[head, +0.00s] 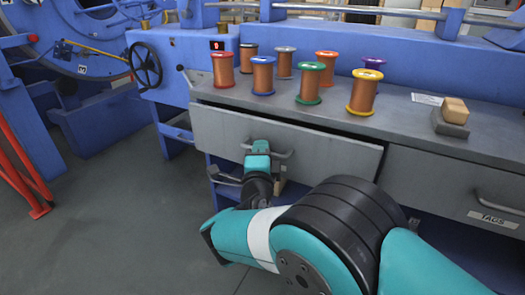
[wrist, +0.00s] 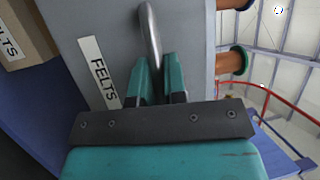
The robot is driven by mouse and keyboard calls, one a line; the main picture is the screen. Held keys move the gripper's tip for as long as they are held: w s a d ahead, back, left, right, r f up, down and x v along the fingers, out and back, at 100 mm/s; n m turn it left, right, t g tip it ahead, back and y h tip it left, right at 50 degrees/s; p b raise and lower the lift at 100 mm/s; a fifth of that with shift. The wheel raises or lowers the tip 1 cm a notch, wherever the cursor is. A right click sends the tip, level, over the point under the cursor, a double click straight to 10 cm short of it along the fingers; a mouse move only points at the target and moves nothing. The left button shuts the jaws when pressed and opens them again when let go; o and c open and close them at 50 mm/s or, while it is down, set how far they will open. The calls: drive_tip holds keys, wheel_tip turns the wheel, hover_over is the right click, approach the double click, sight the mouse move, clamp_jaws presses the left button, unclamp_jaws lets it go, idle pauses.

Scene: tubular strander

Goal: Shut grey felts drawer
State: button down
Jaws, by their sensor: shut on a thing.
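The grey felts drawer (head: 335,158) is the left drawer under the bench top in the head view. It stands out a little, and a dark gap shows along its upper edge toward the right. In the wrist view its grey front (wrist: 80,18) carries a white FELTS label (wrist: 100,72). Its metal bar handle (wrist: 149,28) lies between the fingers of my gripper (wrist: 158,72). My gripper (head: 257,150) is shut on the handle. In the head view the gripper and wrist hide part of the handle and the drawer's lower front.
Several coloured wire spools (head: 263,75) stand on the bench top (head: 400,112), with a wooden-topped block (head: 452,117) at right. A blue machine with a handwheel (head: 145,66) and red rails (head: 22,170) stand left. Open floor lies front left.

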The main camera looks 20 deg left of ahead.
drive_tip(key=w+b, duration=0.1)
drive_tip(key=w, duration=0.3)
drive_tip(key=shift+d+b, duration=0.2)
drive_tip(key=shift+b, duration=0.2)
drive_tip(key=c, duration=1.2)
unclamp_jaws()
drive_tip(key=shift+w, duration=0.1)
drive_tip(key=shift+f, duration=0.1)
